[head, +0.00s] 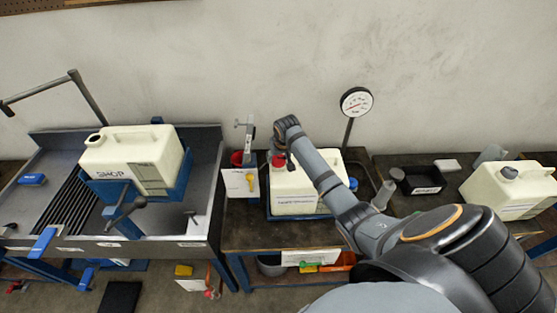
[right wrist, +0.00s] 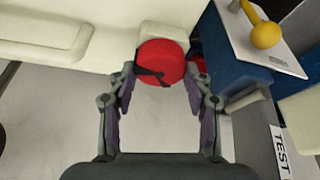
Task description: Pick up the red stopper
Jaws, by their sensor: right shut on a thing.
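The red stopper (head: 278,160) is at the upper left corner of the white middle canister (head: 297,194). In the right wrist view the round red stopper (right wrist: 161,63), with a dark strap across it, sits between my fingertips against the pale neck of the canister (right wrist: 100,15). My right gripper (head: 279,149) reaches down over that corner and is shut on the stopper; it also shows in the right wrist view (right wrist: 160,80). I cannot tell whether the stopper is seated in the neck or slightly raised. My left gripper is not in view.
A SHOP canister (head: 138,158) stands in the metal sink unit (head: 207,170) at left. Close left of the stopper are a red cup (head: 238,158) and a card with a yellow item (head: 250,182). A gauge (head: 356,102) stands behind. Another canister (head: 510,189) is at right.

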